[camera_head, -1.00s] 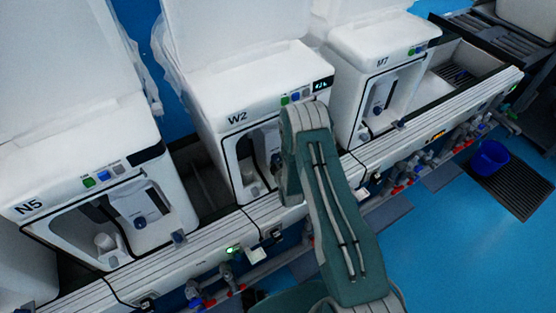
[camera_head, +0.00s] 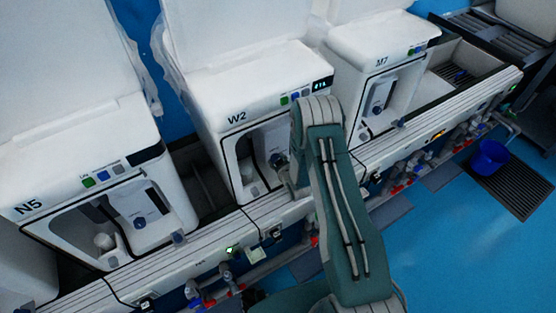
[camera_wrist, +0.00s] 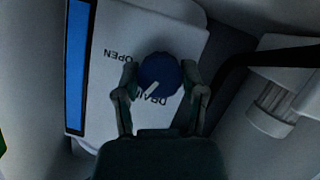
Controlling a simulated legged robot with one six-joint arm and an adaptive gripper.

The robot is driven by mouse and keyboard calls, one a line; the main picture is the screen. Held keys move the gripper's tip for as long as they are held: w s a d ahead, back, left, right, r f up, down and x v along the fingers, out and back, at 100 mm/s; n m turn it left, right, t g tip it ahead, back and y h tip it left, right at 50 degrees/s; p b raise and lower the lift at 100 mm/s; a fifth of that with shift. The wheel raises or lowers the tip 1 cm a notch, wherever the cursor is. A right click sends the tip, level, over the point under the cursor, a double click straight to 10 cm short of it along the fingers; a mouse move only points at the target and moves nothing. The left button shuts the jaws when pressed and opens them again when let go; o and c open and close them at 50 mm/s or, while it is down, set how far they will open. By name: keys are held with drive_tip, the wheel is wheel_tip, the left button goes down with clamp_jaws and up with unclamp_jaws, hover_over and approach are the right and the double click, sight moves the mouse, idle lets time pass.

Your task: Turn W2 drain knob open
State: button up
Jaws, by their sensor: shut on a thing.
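The W2 unit (camera_head: 250,100) is a white machine with a dark-edged recess in the middle of the head view. Its blue drain knob (camera_head: 278,160) shows just left of my arm. In the wrist view the round drain knob (camera_wrist: 160,72) sits on a pale panel (camera_wrist: 110,85). A white pointer on it aims down and slightly left. The panel's "OPEN" and "DRAIN" lettering appears inverted, and a finger or the knob partly covers "DRAIN". My gripper (camera_wrist: 161,86) has one finger on each side of the knob and is shut on it. In the head view my arm hides most of the gripper.
The N5 unit (camera_head: 70,165) stands at left and the M7 unit (camera_head: 375,60) at right, each with a similar knob. A pale ribbed rail (camera_head: 200,240) runs along the front. A white cylindrical part (camera_wrist: 270,108) stands right of the knob in the wrist view.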

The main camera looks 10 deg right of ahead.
drive_tip(key=m+y, duration=0.1)
drive_tip(key=m, duration=0.1)
drive_tip(key=m+y, duration=0.1)
drive_tip(key=shift+w+d+r+m+g, duration=0.1)
drive_tip(key=shift+w+d+m+g, duration=0.1)
drive_tip(key=shift+m+g, duration=0.2)
idle(0.4)
drive_tip(key=o, duration=1.2)
drive_tip(key=shift+c, duration=0.2)
drive_tip(key=shift+s, duration=0.1)
drive_tip(key=shift+s, duration=0.15)
drive_tip(key=v, duration=1.2)
drive_tip(key=shift+d, duration=0.2)
